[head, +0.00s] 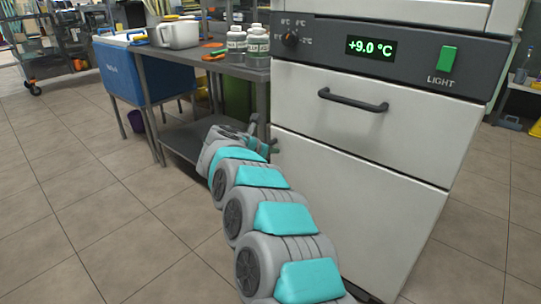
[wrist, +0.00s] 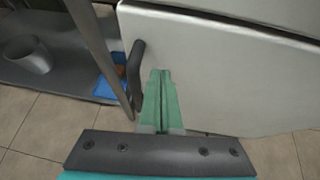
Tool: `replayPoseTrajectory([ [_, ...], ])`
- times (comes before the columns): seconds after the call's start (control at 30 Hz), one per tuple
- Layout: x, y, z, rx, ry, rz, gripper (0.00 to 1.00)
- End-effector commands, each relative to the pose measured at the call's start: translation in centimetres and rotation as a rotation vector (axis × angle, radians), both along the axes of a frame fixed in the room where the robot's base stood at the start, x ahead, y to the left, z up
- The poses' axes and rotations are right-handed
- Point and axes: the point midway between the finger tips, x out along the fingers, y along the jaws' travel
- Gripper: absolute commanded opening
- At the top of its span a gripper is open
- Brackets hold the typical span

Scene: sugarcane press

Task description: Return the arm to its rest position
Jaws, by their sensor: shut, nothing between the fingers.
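My arm reaches forward in the head view, and my gripper (head: 268,146) is at the lower left edge of the white cabinet (head: 345,190), partly hidden by my wrist. In the wrist view, the green fingers of my gripper (wrist: 160,78) are together with nothing between them. They point at a white panel (wrist: 215,75). A dark upright handle (wrist: 135,70) is just left of the fingers; I cannot tell whether they touch it.
The cabinet's upper drawer has a dark handle (head: 352,100), and its display (head: 371,47) reads +9.0 °C. A metal table (head: 215,66) with bottles (head: 257,45) stands to its left, beside a blue cooler (head: 130,70). The tiled floor at left (head: 90,200) is clear.

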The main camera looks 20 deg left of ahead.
Motion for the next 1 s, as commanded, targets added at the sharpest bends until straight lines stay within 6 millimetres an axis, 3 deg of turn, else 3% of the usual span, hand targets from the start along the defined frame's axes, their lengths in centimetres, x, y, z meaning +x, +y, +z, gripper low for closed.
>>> replayPoseTrajectory([
  [0.4, -6.3, 2.4, 3.7, 0.001, 0.001, 0.007, 0.0],
  [0.6, -8.2, 3.1, 4.9, -0.001, 0.0, 0.004, 0.0],
  [0.77, -8.2, 3.0, 5.4, -0.004, -0.004, 0.012, 0.0],
  [0.83, -7.3, 2.8, 6.6, -0.016, -0.023, 0.048, 0.0],
  [0.97, -4.5, 2.4, 11.1, -0.085, -0.106, 0.204, 0.0],
  [1.0, -3.6, 2.1, 13.3, -0.12, -0.146, 0.269, 0.0],
])
